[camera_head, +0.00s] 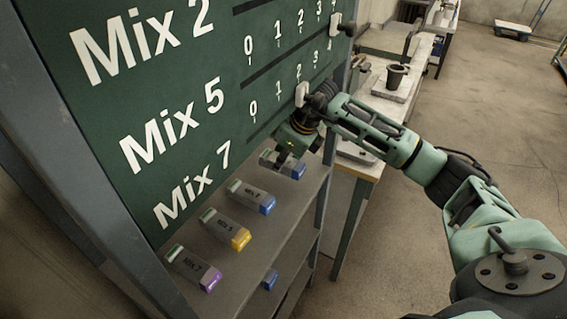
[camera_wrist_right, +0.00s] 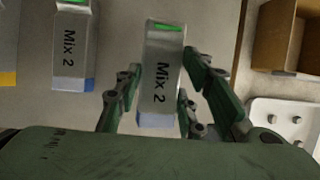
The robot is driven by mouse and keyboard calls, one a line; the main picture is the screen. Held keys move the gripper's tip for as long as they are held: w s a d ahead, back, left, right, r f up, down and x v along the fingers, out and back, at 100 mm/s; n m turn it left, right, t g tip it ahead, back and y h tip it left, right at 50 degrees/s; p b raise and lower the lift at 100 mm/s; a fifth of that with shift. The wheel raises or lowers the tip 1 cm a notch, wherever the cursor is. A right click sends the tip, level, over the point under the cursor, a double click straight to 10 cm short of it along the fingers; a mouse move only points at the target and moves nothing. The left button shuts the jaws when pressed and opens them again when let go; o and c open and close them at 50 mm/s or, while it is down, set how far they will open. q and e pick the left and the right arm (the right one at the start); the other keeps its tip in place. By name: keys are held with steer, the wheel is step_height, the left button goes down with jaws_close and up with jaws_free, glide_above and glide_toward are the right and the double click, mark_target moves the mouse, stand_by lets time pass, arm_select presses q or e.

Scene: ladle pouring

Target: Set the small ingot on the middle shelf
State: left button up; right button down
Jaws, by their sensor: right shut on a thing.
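My right gripper (camera_head: 287,155) reaches from the right to the far end of the shelf (camera_head: 233,283) below the green board. It is shut on a grey "Mix 2" ingot (camera_wrist_right: 161,75) with a green mark at one end and a blue end. This ingot (camera_head: 297,170) shows partly under the gripper in the head view. I cannot tell whether it rests on the shelf or hangs just above it. Beside it lie another blue-ended "Mix 2" ingot (camera_head: 250,195), a yellow-ended "Mix 5" ingot (camera_head: 225,228) and a purple-ended "Mix 7" ingot (camera_head: 193,268). My left gripper is not in view.
The green board (camera_head: 150,80) with scales and white sliders (camera_head: 301,94) stands close above the gripper. A small blue-ended thing (camera_head: 270,280) shows lower in the rack. A workbench (camera_head: 412,75) with a dark cup (camera_head: 396,76) stands behind.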

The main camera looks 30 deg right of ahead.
mark_target(287, 163)
step_height(287, 163, down, 2)
steer(key=shift+f+p, duration=0.25)
steer(key=shift+p, duration=0.55)
steer(key=shift+f, duration=0.45)
steer(key=shift+f, duration=0.1)
steer(key=c, duration=1.2)
jaws_free()
steer(key=shift+o, duration=0.2)
